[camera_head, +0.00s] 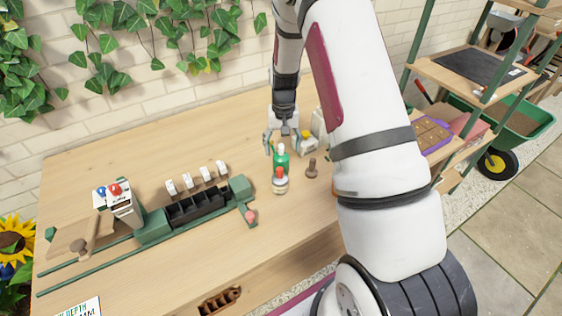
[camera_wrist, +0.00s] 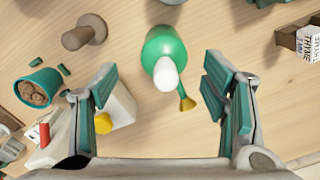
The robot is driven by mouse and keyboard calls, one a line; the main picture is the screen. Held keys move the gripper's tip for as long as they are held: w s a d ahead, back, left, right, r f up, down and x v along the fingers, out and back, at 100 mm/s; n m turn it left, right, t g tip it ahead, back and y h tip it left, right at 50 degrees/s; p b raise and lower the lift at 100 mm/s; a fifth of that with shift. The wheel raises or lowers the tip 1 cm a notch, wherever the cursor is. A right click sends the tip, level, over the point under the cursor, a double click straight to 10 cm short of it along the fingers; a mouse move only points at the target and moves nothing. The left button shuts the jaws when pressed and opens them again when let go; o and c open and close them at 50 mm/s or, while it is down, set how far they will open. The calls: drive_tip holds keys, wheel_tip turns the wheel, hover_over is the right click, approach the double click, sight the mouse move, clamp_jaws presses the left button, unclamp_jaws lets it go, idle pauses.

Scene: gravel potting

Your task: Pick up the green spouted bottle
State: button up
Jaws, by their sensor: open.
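The green spouted bottle (camera_head: 281,158) stands upright on the wooden table, below my gripper (camera_head: 285,141) in the head view. In the wrist view the green bottle (camera_wrist: 163,45) is seen from above with its white top toward the camera. It lies just ahead of the space between my fingertips (camera_wrist: 158,84). The fingers do not appear to touch the bottle. The bottle's lower part is partly hidden in the head view by a red-capped bottle (camera_head: 280,181).
A wooden knobbed tool (camera_head: 312,169) and a pale yellow-capped container (camera_head: 308,144) stand close to the right. A green planter rack (camera_head: 155,229) is at left. Bare tabletop (camera_head: 110,165) lies at back left.

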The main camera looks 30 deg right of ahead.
sight(281, 154)
drive_tip(key=shift+a+f+p, duration=0.15)
drive_tip(key=shift+f+p, duration=0.15)
drive_tip(key=shift+f, duration=1)
drive_tip(key=shift+a+f+p, duration=0.1)
drive_tip(key=shift+f+p, duration=0.15)
drive_tip(key=shift+f, duration=1.05)
drive_tip(key=shift+w, duration=0.1)
drive_tip(key=c, duration=1.5)
